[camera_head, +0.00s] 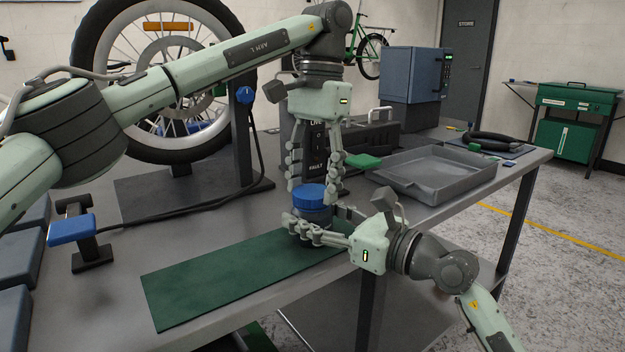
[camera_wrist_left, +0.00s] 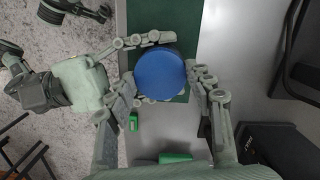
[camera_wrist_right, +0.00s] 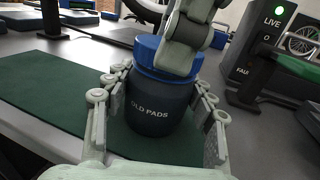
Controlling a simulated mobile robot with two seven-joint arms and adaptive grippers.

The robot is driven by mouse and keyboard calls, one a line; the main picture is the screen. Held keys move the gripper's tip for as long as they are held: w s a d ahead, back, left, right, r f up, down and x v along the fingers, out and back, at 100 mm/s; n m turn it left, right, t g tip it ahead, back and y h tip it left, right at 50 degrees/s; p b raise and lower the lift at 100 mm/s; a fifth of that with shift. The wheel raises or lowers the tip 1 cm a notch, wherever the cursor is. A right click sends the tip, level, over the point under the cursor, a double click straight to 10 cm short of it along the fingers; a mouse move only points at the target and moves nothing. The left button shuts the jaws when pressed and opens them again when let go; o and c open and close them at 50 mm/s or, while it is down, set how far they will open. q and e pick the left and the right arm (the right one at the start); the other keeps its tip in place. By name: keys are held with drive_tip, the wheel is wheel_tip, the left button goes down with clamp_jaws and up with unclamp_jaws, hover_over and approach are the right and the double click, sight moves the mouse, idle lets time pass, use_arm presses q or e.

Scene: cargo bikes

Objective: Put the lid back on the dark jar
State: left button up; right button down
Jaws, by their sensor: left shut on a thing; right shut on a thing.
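The dark jar (camera_wrist_right: 155,110), marked "OLD PADS", stands upright on the green mat (camera_head: 220,285). The blue lid (camera_head: 309,192) is at the jar's mouth; in the right wrist view (camera_wrist_right: 150,50) it looks level and touching or nearly touching the rim, but I cannot tell if it is seated. My left gripper (camera_head: 314,188) points down from above, its fingers shut on the lid's sides, as the left wrist view shows around the lid (camera_wrist_left: 160,72). My right gripper (camera_wrist_right: 162,90) comes in from the side, shut around the jar's body. The jar's mouth is hidden.
A black case (camera_head: 372,138) and a wheel on a stand (camera_head: 150,75) stand behind. A blue-topped stand (camera_head: 72,228) is at left. The mat's left part is clear.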

use_arm(q)
drive_tip(key=o, duration=0.7)
drive_tip(key=shift+r, duration=0.1)
drive_tip(key=shift+r, duration=2.15)
drive_tip(key=shift+c, duration=0.4)
